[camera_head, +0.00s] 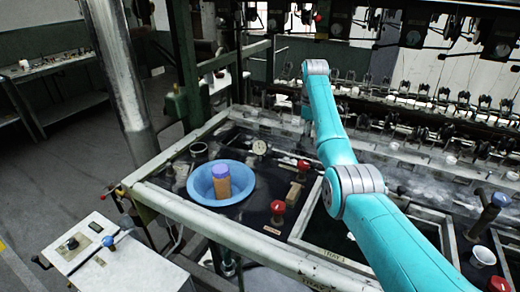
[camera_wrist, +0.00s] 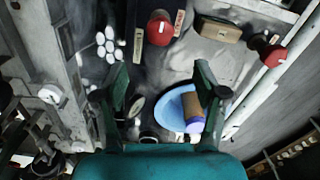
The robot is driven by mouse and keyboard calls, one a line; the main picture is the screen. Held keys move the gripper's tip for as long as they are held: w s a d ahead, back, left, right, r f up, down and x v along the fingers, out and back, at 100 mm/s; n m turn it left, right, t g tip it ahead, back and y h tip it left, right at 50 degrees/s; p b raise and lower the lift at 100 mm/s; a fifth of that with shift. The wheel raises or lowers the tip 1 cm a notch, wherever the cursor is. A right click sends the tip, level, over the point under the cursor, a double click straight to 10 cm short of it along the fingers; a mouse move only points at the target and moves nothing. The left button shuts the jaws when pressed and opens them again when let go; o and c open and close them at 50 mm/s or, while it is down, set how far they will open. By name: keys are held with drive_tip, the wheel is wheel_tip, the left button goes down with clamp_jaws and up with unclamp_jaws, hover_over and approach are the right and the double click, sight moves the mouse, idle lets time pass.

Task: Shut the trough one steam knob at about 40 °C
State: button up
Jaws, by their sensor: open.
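A red knob (camera_head: 278,207) stands on the dark deck near the front rail, with a small label beside it. A second red knob (camera_head: 303,165) stands farther back. In the wrist view, one red knob (camera_wrist: 159,28) is at the top and another (camera_wrist: 268,50) is by the right rail. I cannot read which is trough one's steam knob. A round dial (camera_head: 259,147) stands behind the basin, its reading too small to tell. My gripper (camera_wrist: 160,90) is open and empty, above the deck and apart from both knobs. It is not discernible in the head view.
A blue basin (camera_head: 206,199) holds a brown jar (camera_head: 221,185) with a blue-purple lid. A brown block (camera_head: 294,193) lies between the two knobs. A pale frame rail (camera_head: 220,234) edges the deck. Reeling machinery (camera_head: 430,104) crowds the back; open floor lies left.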

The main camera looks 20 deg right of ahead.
sight(303, 163)
wheel_tip(303, 163, down, 12)
drive_tip(key=shift+r, duration=0.1)
idle(0.8)
drive_tip(key=c, duration=1.1)
